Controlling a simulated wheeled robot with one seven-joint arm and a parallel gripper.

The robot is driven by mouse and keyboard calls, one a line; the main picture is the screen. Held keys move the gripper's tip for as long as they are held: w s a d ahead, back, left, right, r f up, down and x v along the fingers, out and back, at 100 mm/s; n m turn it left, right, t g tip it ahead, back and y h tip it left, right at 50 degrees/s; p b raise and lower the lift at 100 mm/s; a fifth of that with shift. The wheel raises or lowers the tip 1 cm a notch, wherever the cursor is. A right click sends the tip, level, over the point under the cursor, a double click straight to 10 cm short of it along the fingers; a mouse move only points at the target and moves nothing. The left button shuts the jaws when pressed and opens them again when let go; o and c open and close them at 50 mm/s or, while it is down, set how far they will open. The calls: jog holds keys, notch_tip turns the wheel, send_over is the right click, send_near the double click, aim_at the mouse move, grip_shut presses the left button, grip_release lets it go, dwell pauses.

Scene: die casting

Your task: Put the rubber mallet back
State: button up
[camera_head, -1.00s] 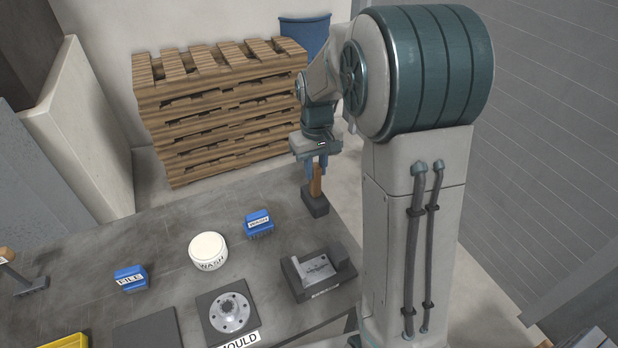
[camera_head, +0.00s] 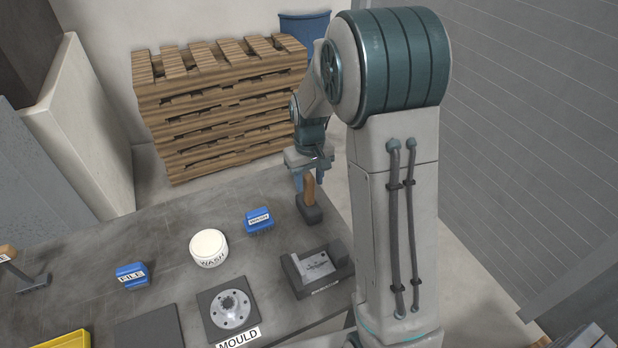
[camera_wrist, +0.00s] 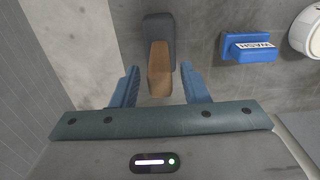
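The rubber mallet has a wooden handle (camera_head: 309,190) and a dark grey head (camera_head: 308,211). It stands head-down with its handle up at the back right of the table, near the edge. In the wrist view its handle (camera_wrist: 160,72) is between my fingers, with a gap on each side, and the head (camera_wrist: 158,30) lies beyond. My gripper (camera_head: 311,182) is open around the upper handle; it also shows in the wrist view (camera_wrist: 160,85). The mallet's underside is hidden.
On the table (camera_head: 170,225) are a blue WASH block (camera_head: 259,222), a white WASH tub (camera_head: 208,246), a blue FILE block (camera_head: 131,275), a grey fixture (camera_head: 318,270), the MOULD plate (camera_head: 231,309) and a wooden-handled tool (camera_head: 30,282). A pallet stack (camera_head: 220,110) stands behind.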

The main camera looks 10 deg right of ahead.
notch_tip(320, 180, up, 12)
jog(key=s+m+t, duration=0.2)
jog(key=s+t, duration=0.1)
jog(key=s, duration=1.9)
jog(key=shift+r, duration=0.35)
